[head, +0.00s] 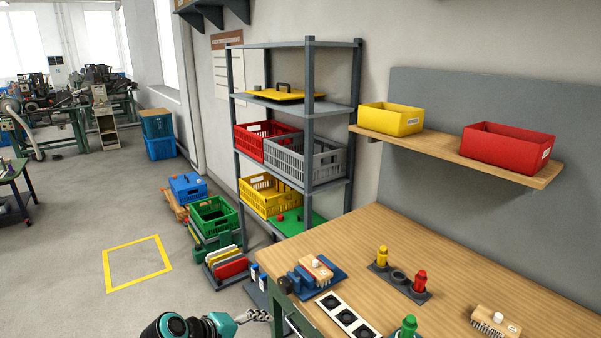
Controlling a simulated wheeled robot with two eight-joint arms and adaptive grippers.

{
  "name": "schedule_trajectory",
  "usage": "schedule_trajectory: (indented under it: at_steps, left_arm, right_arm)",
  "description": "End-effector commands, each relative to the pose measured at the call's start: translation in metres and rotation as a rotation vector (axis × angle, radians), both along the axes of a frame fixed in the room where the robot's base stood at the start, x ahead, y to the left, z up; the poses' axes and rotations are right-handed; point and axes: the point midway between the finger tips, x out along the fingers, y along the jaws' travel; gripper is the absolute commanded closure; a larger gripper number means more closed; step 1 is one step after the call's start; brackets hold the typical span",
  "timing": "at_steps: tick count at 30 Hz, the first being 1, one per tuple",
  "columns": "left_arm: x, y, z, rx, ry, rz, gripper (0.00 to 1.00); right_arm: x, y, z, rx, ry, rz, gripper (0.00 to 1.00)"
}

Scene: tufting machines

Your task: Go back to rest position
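Part of one of my arms, with teal and dark joints, shows at the bottom edge, left of the workbench (440,240). A small grey ridged part at its end, probably my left gripper (260,315), is beside the bench's front left corner. It is too small to tell whether its fingers are open or shut, and I see nothing clearly held in it. My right gripper is not in view.
A crate rack (311,120) stands behind. Floor is clear around the yellow square (106,272).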

Motion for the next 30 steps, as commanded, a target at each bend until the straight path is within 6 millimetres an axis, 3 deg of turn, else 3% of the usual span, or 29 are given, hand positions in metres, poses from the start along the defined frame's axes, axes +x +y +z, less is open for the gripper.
schedule_trajectory:
  at_steps: [1,6,13,19,30]
  left_arm:
    - [-0.020,0.000,0.002,0.086,-0.019,-0.032,0.31]
    - [-0.078,0.018,0.000,0.410,-0.090,-0.159,0.31]
    - [-0.139,0.050,-0.006,0.793,-0.173,-0.337,0.31]
    - [-0.161,0.067,-0.009,0.957,-0.208,-0.420,0.31]
    - [-0.163,0.069,-0.009,0.981,-0.212,-0.431,0.31]
  right_arm:
    - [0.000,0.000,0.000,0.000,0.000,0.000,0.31]
    - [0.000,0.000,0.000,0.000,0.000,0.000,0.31]
    - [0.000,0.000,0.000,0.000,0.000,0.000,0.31]
    - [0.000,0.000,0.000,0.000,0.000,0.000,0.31]
    - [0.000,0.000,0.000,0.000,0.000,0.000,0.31]
